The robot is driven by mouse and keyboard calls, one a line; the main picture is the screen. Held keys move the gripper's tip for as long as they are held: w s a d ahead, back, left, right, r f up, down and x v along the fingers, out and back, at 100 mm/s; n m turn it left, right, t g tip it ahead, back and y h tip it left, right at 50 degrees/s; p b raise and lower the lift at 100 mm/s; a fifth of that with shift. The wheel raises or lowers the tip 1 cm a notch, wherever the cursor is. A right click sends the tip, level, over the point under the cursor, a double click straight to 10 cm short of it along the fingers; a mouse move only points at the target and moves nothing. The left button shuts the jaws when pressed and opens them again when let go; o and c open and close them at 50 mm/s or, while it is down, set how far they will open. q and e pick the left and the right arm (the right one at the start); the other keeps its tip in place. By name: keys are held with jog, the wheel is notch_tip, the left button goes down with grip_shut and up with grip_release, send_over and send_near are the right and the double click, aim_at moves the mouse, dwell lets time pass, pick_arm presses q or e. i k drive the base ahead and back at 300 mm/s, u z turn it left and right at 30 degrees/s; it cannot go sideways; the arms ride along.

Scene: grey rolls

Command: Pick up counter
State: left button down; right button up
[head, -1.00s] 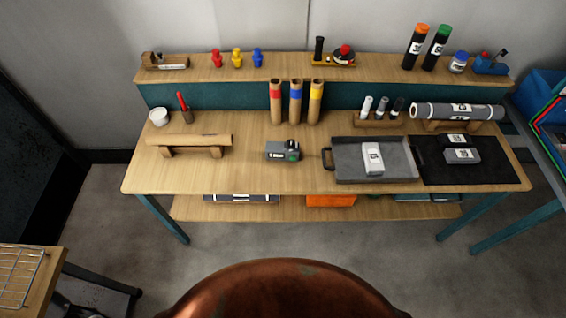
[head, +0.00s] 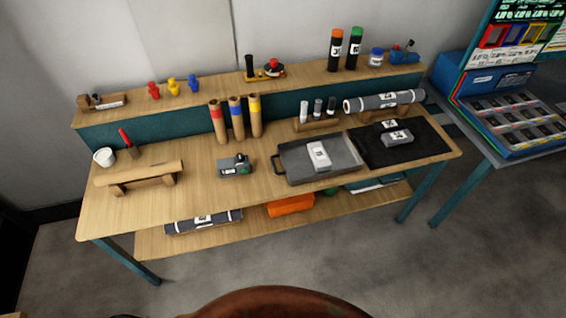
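A small grey device with a pale label or display and a green spot (head: 235,166) sits upright on the wooden workbench (head: 215,195), left of the grey tray. It looks like the counter, but its label is too small to read. Nothing touches it and its front and top show clearly. Neither of my grippers is in the head view.
A grey tray (head: 345,165) holds a labelled grey block (head: 319,155). Right of it, grey blocks (head: 397,138) lie on a black mat (head: 430,147). Cardboard tubes (head: 237,122) stand behind the counter. A wooden-coloured roll on a stand (head: 140,174) lies left. Bench front near the counter is clear.

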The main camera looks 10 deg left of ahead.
aim_at(228, 167)
jog(key=z, duration=0.65)
jog(key=i, duration=0.9)
jog(key=u, duration=0.95)
